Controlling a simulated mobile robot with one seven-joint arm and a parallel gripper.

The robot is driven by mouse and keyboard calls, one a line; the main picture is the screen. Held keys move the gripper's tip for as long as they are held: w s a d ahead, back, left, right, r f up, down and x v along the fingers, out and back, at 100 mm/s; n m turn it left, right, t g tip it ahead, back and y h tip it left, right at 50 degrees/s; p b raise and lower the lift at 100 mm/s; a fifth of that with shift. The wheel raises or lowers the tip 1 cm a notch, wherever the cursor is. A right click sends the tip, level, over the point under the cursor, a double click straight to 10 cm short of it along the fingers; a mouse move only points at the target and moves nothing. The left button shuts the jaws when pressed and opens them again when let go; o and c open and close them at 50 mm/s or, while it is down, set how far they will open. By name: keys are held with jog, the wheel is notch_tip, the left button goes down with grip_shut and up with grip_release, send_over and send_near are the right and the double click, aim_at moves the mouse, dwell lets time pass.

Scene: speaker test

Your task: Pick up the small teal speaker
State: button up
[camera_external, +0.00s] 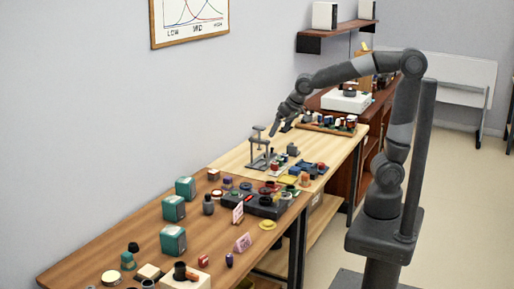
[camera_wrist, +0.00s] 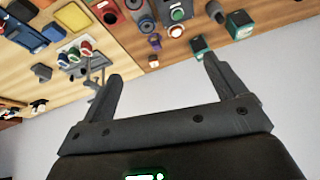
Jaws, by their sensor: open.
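Three teal box-shaped speakers stand along the wall side of the brown table in the external view: one at the back (camera_external: 185,188), one in the middle (camera_external: 173,209) and one in front (camera_external: 173,240). A smaller teal object (camera_external: 128,262) stands nearer the camera; I cannot tell if it is a speaker. My gripper (camera_external: 274,130) is in the air over the pale far table, well beyond these. In the wrist view my gripper (camera_wrist: 162,70) is open and empty. Two teal boxes show there past the right finger, one larger (camera_wrist: 240,24) and one partly hidden (camera_wrist: 198,46).
A dark tray (camera_external: 240,208) with small items lies on the brown table, with a yellow disc (camera_external: 267,225) and a pink card (camera_external: 243,243) beside it. A grey stand (camera_external: 259,150) rises near my gripper. The wall closes off the left side.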

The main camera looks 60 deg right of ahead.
jog(key=w+a+f, duration=0.5)
jog(key=w+a, duration=0.4)
jog(key=a, duration=0.2)
jog(key=n+t, duration=0.2)
jog(key=t, duration=0.2)
send_near(173, 238)
jog(key=w+d+f, duration=0.2)
jog(key=w+d, duration=0.1)
jog(key=shift+d+f, duration=0.25)
jog(key=shift+n, duration=0.3)
jog(key=x, duration=1)
jog(key=shift+s+a+f, duration=0.1)
jog(key=shift+a+f, duration=0.05)
jog(key=shift+f, duration=0.2)
jog(key=shift+r, duration=0.1)
jog(key=c, duration=1.5)
